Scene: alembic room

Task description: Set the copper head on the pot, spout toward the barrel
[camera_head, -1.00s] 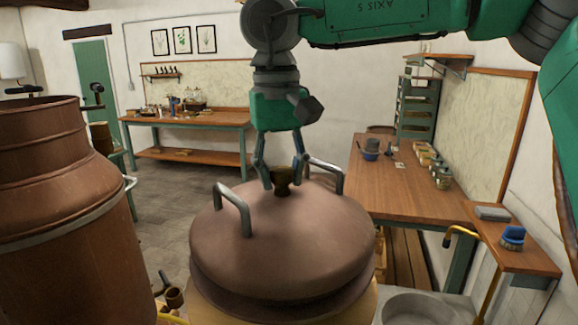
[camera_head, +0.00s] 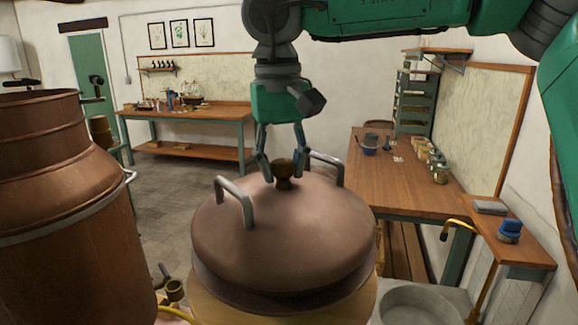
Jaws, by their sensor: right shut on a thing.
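My right gripper (camera_head: 281,168) is shut on a small brass knob (camera_head: 284,172) on top of a broad copper dome (camera_head: 285,225). The dome has two grey loop handles and hangs or rests over a round tan support (camera_head: 212,308); I cannot tell if they touch. A large copper vessel (camera_head: 70,225) with a wide neck and a pale band stands at the left, cut off by the frame. I cannot tell for sure which is the head or the pot. No spout shows on the dome, and no barrel is clearly seen. My left gripper is not in view.
A workbench (camera_head: 215,112) with small items stands at the back wall. A long wooden table (camera_head: 395,180) with jars is at the right, with a low shelf holding a blue brush (camera_head: 509,231). A grey basin (camera_head: 422,306) sits at lower right.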

